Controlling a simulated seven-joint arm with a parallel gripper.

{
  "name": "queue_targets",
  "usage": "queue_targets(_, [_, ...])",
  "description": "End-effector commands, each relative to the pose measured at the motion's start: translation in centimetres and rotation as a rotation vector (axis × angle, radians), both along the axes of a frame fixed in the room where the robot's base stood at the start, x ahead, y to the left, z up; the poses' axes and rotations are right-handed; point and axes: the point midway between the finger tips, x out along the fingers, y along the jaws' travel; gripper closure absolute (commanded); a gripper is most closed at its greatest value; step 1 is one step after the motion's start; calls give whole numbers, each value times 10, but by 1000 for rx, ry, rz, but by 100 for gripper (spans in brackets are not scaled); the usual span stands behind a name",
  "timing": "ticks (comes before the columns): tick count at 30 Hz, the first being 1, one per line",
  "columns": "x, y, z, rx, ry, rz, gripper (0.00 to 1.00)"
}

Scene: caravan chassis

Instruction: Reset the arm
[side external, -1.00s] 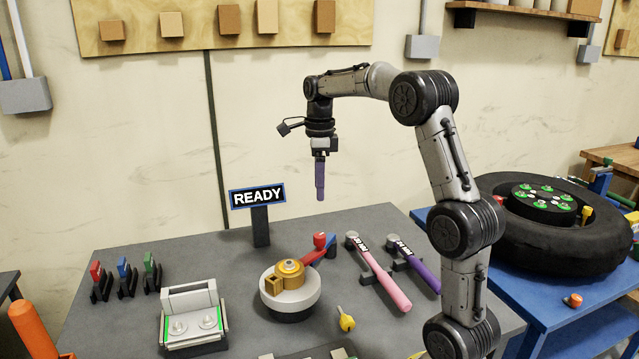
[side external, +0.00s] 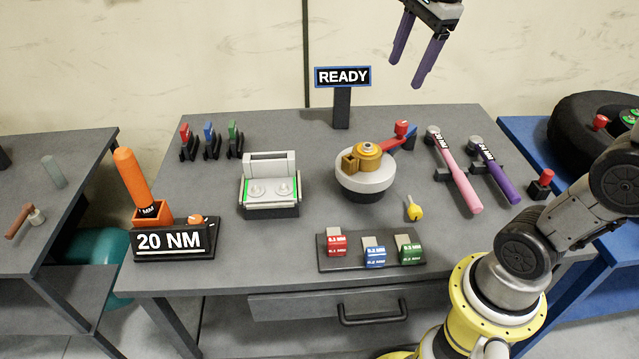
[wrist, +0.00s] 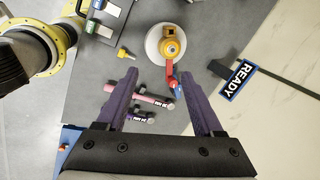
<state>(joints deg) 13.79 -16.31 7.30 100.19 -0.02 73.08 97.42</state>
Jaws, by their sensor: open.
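My gripper (side external: 406,72) is high above the back of the grey workbench (side external: 450,120), to the right of the READY sign (side external: 343,77). Its two purple fingers point down and stand wide apart, with nothing between them. In the wrist view my gripper (wrist: 160,73) is open and empty. The bench lies below it, with the white round fixture (wrist: 152,43) beyond the fingertips. In the side view my wrist and upper arm links are cut off by the frame's top and right edges.
The bench holds a grey clamp box (side external: 270,186), a brass-topped round fixture (side external: 366,172), pink (side external: 460,182) and purple (side external: 496,172) wrenches, a yellow key (side external: 414,208), coloured blocks (side external: 375,252) and a 20 NM stand (side external: 172,241). A tyre (side external: 585,125) is at right. Air around my gripper is clear.

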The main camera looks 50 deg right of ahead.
Motion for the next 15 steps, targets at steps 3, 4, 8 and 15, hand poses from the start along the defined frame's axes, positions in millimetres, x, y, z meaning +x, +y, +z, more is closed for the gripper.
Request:
queue_targets(3, [-44,36,-9,-98,-58,357,31])
queue_targets(4, [-53,42,-13,-124,-70,444,31])
queue_targets(8, [-87,60,-35,-246,-109,800,31])
queue_targets(15, [-126,72,-84,-479,-125,1378,31])
